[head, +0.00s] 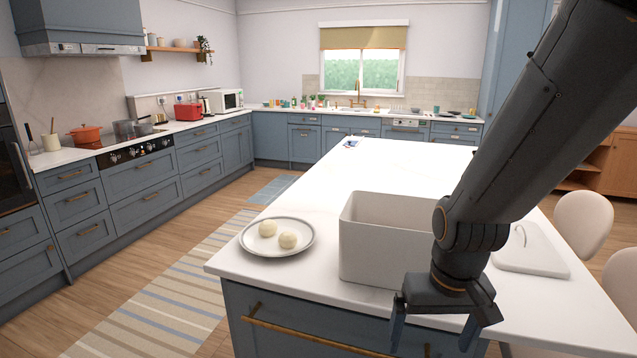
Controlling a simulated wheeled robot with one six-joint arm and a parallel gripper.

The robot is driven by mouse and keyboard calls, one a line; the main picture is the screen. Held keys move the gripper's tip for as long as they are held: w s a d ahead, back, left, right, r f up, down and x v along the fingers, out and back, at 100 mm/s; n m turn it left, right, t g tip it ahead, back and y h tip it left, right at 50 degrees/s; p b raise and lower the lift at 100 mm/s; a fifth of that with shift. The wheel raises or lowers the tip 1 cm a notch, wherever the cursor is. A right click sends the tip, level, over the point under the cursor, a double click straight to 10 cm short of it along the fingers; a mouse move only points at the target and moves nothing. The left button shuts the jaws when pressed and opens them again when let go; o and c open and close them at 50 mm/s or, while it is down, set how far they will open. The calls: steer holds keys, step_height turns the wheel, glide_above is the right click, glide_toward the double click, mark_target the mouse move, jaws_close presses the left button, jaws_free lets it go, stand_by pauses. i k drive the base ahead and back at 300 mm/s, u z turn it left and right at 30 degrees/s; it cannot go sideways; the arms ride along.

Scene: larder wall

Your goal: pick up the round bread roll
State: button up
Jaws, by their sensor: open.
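My gripper (434,335) hangs at the island's front edge, right of the plate and in front of a white bin. Its two fingers point down and stand apart, with nothing seen between them.
The open-topped white bin (375,250) stands on the island between the plate and my arm, with its inside mostly hidden. A white board-like slab (530,252) lies to the right. The island top (395,165) behind is mostly clear. Pale chairs (583,222) stand at right.

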mark_target(288, 240)
steer(key=u, duration=0.4)
steer(key=k, duration=0.55)
steer(key=u, duration=1.5)
steer(key=i, duration=1.65)
steer(key=z, duration=1)
steer(key=i, duration=0.65)
steer(key=z, duration=0.65)
